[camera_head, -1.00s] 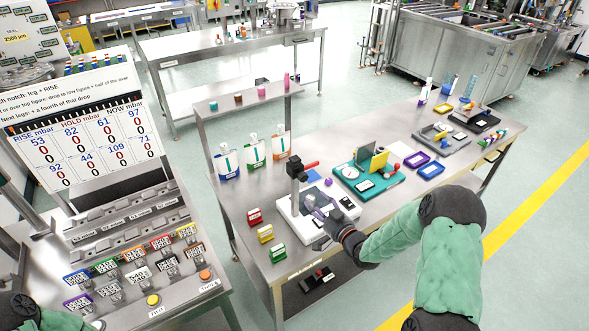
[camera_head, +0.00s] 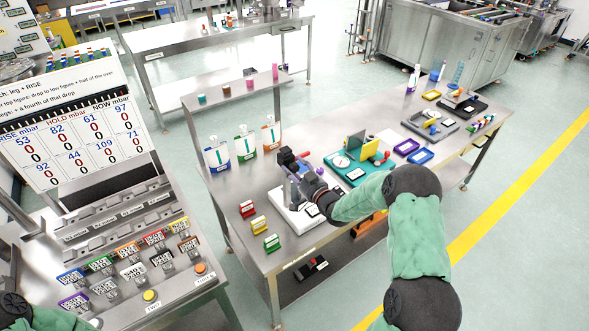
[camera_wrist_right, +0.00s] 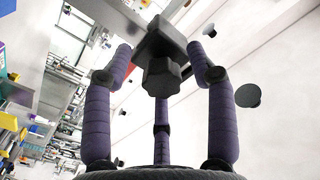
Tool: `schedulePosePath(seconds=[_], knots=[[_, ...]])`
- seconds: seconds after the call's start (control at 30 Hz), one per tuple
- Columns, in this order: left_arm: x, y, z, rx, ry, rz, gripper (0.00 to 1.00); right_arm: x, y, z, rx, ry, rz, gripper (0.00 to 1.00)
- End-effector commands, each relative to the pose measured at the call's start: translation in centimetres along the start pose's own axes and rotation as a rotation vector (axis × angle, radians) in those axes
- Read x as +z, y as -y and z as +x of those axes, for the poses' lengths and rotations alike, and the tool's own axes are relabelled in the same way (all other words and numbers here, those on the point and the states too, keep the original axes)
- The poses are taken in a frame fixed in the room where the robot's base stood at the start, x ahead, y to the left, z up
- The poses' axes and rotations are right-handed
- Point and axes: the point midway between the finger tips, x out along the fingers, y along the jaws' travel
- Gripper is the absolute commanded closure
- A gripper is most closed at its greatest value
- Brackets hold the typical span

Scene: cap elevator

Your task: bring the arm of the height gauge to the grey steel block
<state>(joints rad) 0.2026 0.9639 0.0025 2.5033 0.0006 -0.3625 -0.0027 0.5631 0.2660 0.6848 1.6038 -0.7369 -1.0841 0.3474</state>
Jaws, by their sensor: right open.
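The height gauge's white base (camera_head: 297,219) stands near the front of the steel table in the head view. Its dark arm head (camera_head: 288,157) is high on the post, with a small red part beside it. My right gripper (camera_head: 293,172) is at this head and partly covers the post. In the right wrist view the dark head with its star-shaped knob (camera_wrist_right: 162,75) lies between the spread purple fingers (camera_wrist_right: 163,85) of my open gripper. I cannot tell whether the fingers touch it. I cannot make out the grey steel block. Only part of my left arm shows, at lower left.
Red, yellow and green small blocks (camera_head: 258,224) stand left of the gauge. A teal tray (camera_head: 378,170) is close behind my right forearm. Bottles (camera_head: 245,144) stand behind the gauge, below a raised shelf (camera_head: 241,87). A control panel (camera_head: 120,265) is at left.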

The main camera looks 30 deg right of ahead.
Motion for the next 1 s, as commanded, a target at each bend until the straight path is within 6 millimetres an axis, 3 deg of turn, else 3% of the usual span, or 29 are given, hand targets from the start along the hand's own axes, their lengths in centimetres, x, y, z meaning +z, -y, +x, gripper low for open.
schedulePosePath(seconds=[0.33,0.5,0.53,1.0], knots=[[0.0,0.0,0.0,0.000,0.000,0.000,0.60,0.0,0.0,0.4,0.000,0.000,0.000,0.43],[0.0,0.0,0.0,0.000,0.000,0.000,0.60,0.0,0.0,0.4,-0.001,0.000,0.000,0.91],[0.0,0.0,0.0,0.000,0.000,0.000,0.60,0.0,0.0,0.4,-0.001,0.000,0.000,0.93],[-0.1,0.4,1.1,0.000,0.000,0.000,0.60,1.3,-0.3,0.3,-0.001,0.002,0.000,0.93]])
